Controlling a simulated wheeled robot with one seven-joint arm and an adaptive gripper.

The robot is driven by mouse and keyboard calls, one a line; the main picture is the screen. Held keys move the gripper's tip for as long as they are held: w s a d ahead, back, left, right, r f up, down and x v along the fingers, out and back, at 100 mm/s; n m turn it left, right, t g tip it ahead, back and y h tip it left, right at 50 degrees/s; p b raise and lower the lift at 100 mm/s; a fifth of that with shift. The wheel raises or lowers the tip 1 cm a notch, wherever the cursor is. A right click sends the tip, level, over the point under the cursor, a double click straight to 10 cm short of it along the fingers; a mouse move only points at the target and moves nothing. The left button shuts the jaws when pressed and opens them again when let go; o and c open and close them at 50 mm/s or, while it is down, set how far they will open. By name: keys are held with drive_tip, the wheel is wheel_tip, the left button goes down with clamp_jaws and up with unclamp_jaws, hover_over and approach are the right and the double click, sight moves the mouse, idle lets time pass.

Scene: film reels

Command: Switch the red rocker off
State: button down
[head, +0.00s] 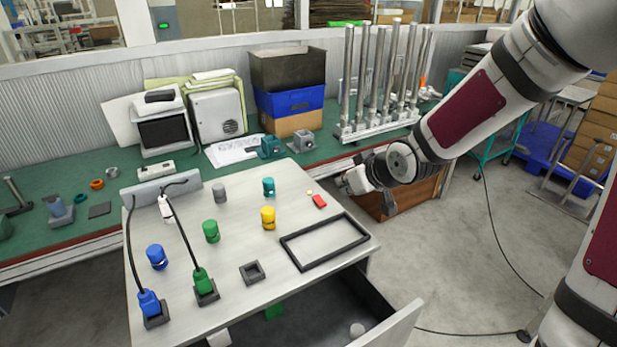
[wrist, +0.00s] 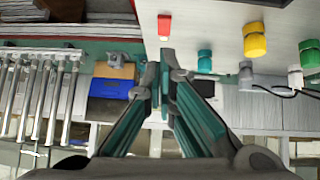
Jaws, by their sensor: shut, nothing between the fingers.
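The red rocker (head: 319,201) sits on the grey panel top (head: 240,218), near its right edge. A small yellowish spot lies just beside it. In the wrist view the red rocker (wrist: 164,27) shows at the top, beyond the fingertips. My gripper (head: 347,184) is just right of and behind the rocker, apart from it by the panel's edge. In the wrist view my gripper (wrist: 165,72) has its green-padded fingers converging, shut and empty. Which way the rocker is tilted is too small to tell.
Blue, green, yellow, teal and grey knobs stand on the panel; the yellow knob (head: 268,217) is nearest the rocker. A black frame (head: 324,242) lies in front of it. Two cabled plugs are at left. An open drawer (head: 385,325) sticks out in front. Metal posts (head: 375,90) stand behind.

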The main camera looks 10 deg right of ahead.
drive_tip(key=w, duration=0.1)
drive_tip(key=w+t+y, duration=0.1)
drive_tip(key=shift+w+a+r, duration=0.1)
drive_tip(key=shift+w+r, duration=0.2)
drive_tip(key=shift+r, duration=0.1)
drive_tip(key=b, duration=0.4)
hover_over(321, 200)
drive_tip(key=f, duration=0.6)
drive_tip(key=shift+s+f, duration=0.1)
drive_tip(key=shift+s, duration=0.1)
wheel_tip(321, 200, down, 2)
drive_tip(key=shift+f, duration=0.15)
drive_tip(key=shift+w+f+b, duration=0.15)
drive_tip(key=shift+f+b, duration=0.15)
drive_tip(key=shift+f, duration=0.35)
